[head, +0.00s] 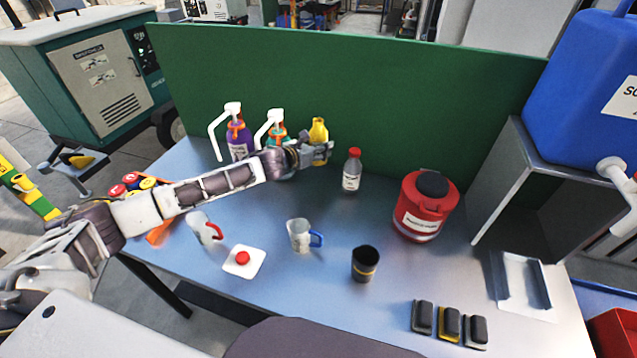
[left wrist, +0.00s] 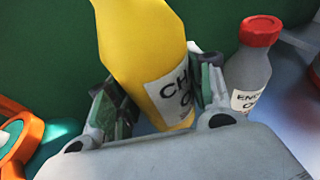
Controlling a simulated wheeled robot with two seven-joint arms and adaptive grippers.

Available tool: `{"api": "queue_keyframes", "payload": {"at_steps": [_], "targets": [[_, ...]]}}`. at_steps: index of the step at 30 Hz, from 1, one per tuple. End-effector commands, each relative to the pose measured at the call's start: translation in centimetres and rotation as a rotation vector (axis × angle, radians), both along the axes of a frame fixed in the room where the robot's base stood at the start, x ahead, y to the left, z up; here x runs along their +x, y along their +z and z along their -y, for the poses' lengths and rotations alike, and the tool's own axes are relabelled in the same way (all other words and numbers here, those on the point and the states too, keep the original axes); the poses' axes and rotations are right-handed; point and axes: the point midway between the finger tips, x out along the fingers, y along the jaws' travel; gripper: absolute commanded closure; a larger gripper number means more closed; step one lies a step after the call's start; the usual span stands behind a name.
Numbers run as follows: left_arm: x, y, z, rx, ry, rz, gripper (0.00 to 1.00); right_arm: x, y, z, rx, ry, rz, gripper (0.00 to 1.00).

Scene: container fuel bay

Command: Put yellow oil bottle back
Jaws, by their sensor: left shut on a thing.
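The yellow oil bottle (head: 318,132) stands near the green back panel, between a pump bottle and a grey bottle with a red cap. My left gripper (head: 318,151) is around its lower body, shut on it. In the left wrist view the yellow bottle (left wrist: 150,60) sits between the two fingers of the left gripper (left wrist: 160,100), its label partly covered by a finger. The bottle looks nearly upright; whether its base touches the table is hidden. My right gripper is not in view.
The grey bottle (head: 352,170) is close on the right, also in the left wrist view (left wrist: 248,70). Pump bottles (head: 238,135) stand left. A red canister (head: 420,205), black cup (head: 365,264), jug (head: 300,236) and red button (head: 243,259) occupy the table. The green panel (head: 400,105) bounds the back.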

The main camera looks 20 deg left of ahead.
Motion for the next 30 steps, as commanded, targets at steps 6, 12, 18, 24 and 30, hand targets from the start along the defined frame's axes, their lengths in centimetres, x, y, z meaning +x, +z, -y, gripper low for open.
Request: {"api": "queue_keyframes", "payload": {"at_steps": [6, 12, 18, 24, 30], "targets": [[0.0, -0.6, 0.0, 0.0, 0.0, -0.001, 0.76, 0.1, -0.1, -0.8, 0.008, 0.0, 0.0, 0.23], [0.0, -2.5, 0.0, -0.001, 0.001, -0.003, 0.76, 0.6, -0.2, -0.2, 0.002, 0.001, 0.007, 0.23], [0.0, -4.8, 0.1, 0.0, 0.0, -0.002, 0.76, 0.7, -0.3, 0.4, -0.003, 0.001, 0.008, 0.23], [0.0, -6.1, 0.1, -0.002, 0.0, -0.002, 0.76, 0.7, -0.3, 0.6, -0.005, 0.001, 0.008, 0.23], [0.0, -6.2, 0.0, 0.001, 0.0, 0.001, 0.76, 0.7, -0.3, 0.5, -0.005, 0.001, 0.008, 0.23]]}}
